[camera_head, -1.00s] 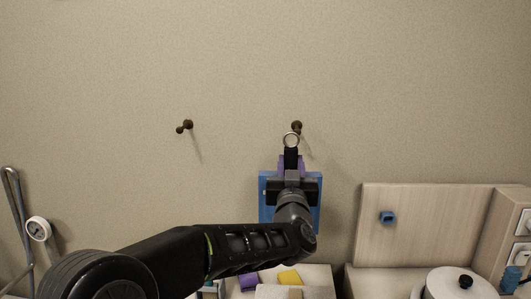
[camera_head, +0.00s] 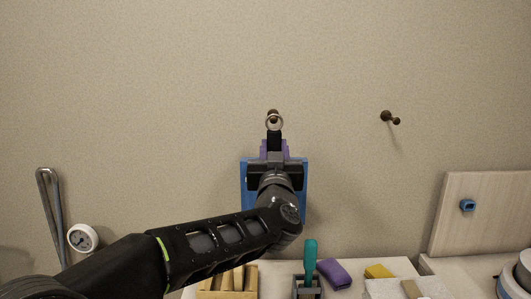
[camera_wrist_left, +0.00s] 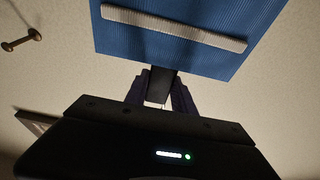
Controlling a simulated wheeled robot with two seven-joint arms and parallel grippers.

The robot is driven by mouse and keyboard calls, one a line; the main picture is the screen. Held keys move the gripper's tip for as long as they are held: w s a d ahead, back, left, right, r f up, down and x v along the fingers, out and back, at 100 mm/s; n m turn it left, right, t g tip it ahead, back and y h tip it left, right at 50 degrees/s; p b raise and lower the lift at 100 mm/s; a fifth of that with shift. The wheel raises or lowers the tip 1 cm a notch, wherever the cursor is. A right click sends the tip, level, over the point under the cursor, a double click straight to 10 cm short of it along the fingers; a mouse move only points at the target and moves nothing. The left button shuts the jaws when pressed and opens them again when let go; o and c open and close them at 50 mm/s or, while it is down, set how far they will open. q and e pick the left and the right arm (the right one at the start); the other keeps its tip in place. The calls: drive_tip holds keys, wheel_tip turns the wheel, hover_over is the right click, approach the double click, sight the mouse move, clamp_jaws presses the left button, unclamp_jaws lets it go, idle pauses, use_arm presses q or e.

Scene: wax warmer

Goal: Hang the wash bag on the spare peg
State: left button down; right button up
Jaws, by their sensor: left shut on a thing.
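The wash bag (camera_head: 246,190) is a flat blue bag with a black strap (camera_head: 274,139) and a metal ring (camera_head: 274,122) on top. My left gripper (camera_head: 273,150), with purple fingers, is shut on the strap just below the ring and hides much of the bag. The ring overlaps the left wall peg (camera_head: 272,112); I cannot tell whether it is around the peg or in front of it. The right peg (camera_head: 389,117) is bare. In the left wrist view the fingers (camera_wrist_left: 160,88) grip the strap below the blue bag (camera_wrist_left: 190,45), which has a pale band.
Below are a purple block (camera_head: 334,273), a yellow block (camera_head: 379,271), a teal-handled tool (camera_head: 310,262) and a wooden holder (camera_head: 228,292). A wooden board (camera_head: 485,215) with a blue piece stands right. A dial (camera_head: 82,238) and metal tube are left. The wall around the pegs is clear.

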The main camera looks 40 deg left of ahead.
use_arm(q)
drive_tip(key=shift+a, duration=0.15)
drive_tip(key=shift+w+d, duration=0.1)
drive_tip(key=shift+d, duration=0.15)
drive_tip(key=shift+a, duration=0.1)
drive_tip(key=shift+a, duration=0.1)
drive_tip(key=shift+w+a, duration=0.15)
drive_tip(key=shift+w, duration=0.15)
drive_tip(key=w+a+f, duration=0.1)
drive_tip(key=w+a, duration=0.5)
drive_tip(key=w, duration=0.2)
drive_tip(key=shift+f+p, duration=0.2)
drive_tip(key=shift+p, duration=0.25)
